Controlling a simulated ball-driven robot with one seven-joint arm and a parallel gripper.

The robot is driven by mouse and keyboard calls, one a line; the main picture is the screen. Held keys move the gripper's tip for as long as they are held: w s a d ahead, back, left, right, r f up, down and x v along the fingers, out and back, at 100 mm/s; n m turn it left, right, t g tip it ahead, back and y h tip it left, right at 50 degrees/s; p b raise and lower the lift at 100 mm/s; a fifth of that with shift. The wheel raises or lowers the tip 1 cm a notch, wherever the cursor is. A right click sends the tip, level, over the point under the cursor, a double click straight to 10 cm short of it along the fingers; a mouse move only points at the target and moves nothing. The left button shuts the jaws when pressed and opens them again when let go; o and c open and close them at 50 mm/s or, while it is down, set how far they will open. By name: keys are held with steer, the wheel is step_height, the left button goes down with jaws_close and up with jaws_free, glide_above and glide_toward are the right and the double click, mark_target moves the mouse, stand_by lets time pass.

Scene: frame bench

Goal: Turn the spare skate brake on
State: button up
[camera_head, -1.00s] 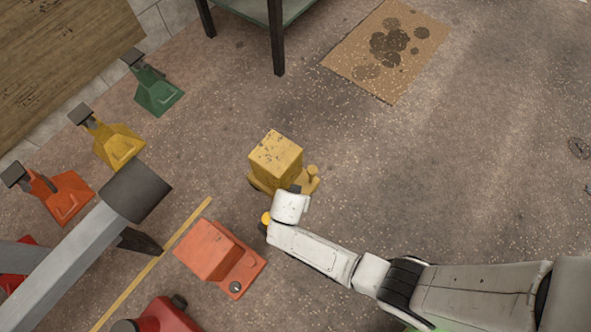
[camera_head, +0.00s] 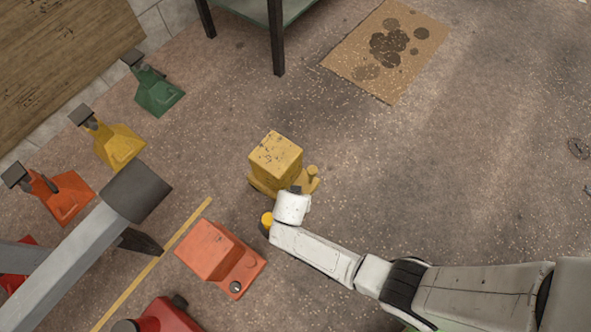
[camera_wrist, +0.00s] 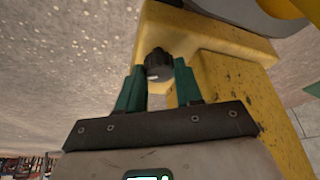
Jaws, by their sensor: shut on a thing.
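A yellow block-shaped unit (camera_head: 276,156) with a flat base stands on the floor in the middle of the head view. It is scuffed with dark marks. In the wrist view, its yellow body (camera_wrist: 225,75) fills the upper right, and a black knob (camera_wrist: 158,60) with a pale mark stands out from it. My gripper (camera_wrist: 158,72) has its two green fingers either side of this knob and is shut on it. In the head view my white wrist covers the gripper and the knob. No label shows which unit is the spare skate brake.
An orange-red unit (camera_head: 217,252) with a dark knob stands at lower left, and a red one (camera_head: 163,316) below it. Orange (camera_head: 62,197), yellow (camera_head: 118,146) and green (camera_head: 157,92) units line the left. A grey beam (camera_head: 75,255) crosses lower left.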

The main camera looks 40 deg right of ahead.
steer(key=n+y+p, duration=0.1)
steer(key=n, duration=0.2)
steer(key=n+t+y+p, duration=0.1)
steer(key=n, duration=0.1)
steer(key=shift+s+d+r+n+p, duration=0.1)
steer(key=shift+d+r+n+p, duration=0.05)
steer(key=shift+n+p, duration=0.25)
steer(key=n+y+p, duration=0.2)
steer(key=n, duration=0.3)
steer(key=shift+d, duration=0.1)
steer(key=shift+n, duration=0.4)
steer(key=o, duration=0.8)
steer(key=shift+c, duration=0.2)
steer(key=p+v, duration=0.7)
steer(key=v, duration=0.3)
steer(key=shift+s+d+r, duration=0.15)
steer(key=shift+s+r, duration=0.05)
steer(key=shift+r, duration=0.05)
